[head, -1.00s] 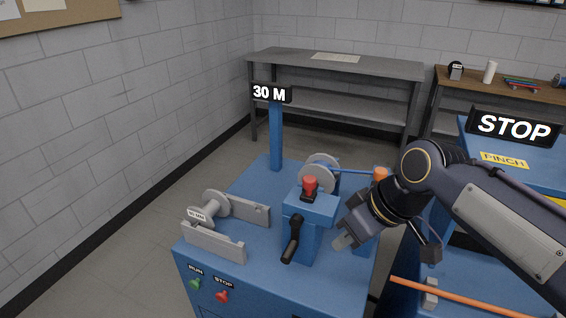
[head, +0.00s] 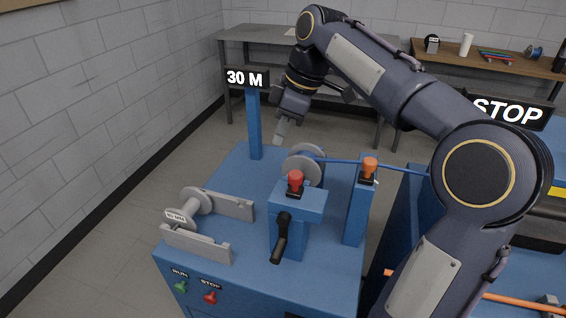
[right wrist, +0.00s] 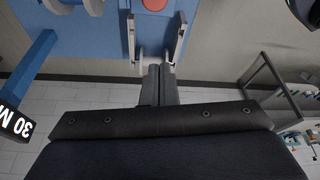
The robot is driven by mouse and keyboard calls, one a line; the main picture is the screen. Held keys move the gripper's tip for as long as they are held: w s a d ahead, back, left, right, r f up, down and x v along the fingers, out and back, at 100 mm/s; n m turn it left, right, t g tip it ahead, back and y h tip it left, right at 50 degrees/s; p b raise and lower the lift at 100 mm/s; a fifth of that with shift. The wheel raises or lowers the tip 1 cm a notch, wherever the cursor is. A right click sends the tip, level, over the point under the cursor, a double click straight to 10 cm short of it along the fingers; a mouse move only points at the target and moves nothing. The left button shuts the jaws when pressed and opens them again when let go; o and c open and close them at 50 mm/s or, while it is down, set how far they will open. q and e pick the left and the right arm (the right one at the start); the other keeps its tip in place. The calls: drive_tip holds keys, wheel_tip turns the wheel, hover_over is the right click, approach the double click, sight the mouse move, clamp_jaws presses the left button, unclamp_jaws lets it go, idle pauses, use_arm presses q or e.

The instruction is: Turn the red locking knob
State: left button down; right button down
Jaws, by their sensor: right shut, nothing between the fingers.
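The red locking knob (head: 295,181) sits upright on top of a blue block (head: 299,203) on the blue machine. A black crank handle (head: 281,237) hangs on the block's front. My right gripper (head: 279,133) is shut and empty. In the head view it shows beyond and above the knob, apart from it, with its fingers pointing down. Its closed fingers also show in the right wrist view (right wrist: 160,68). A red round shape (right wrist: 154,4) is cut off at the top edge there; I cannot tell if it is the knob. My left gripper is not in view.
A grey spool (head: 304,165) stands behind the block, with a blue cable running right past an orange knob (head: 369,166) on a post. A "30 M" sign (head: 246,78) stands at the back left. Grey cradle rails (head: 197,243) hold an empty reel (head: 187,210) at left.

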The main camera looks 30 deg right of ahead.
sight(296, 179)
wheel_tip(296, 179, down, 9)
drive_tip(key=shift+s+d+f, duration=0.2)
drive_tip(key=shift+d, duration=0.1)
idle(0.4)
drive_tip(key=shift+s+d+b, duration=0.5)
drive_tip(key=shift+s+d, duration=1.3)
drive_tip(key=shift+s, duration=0.3)
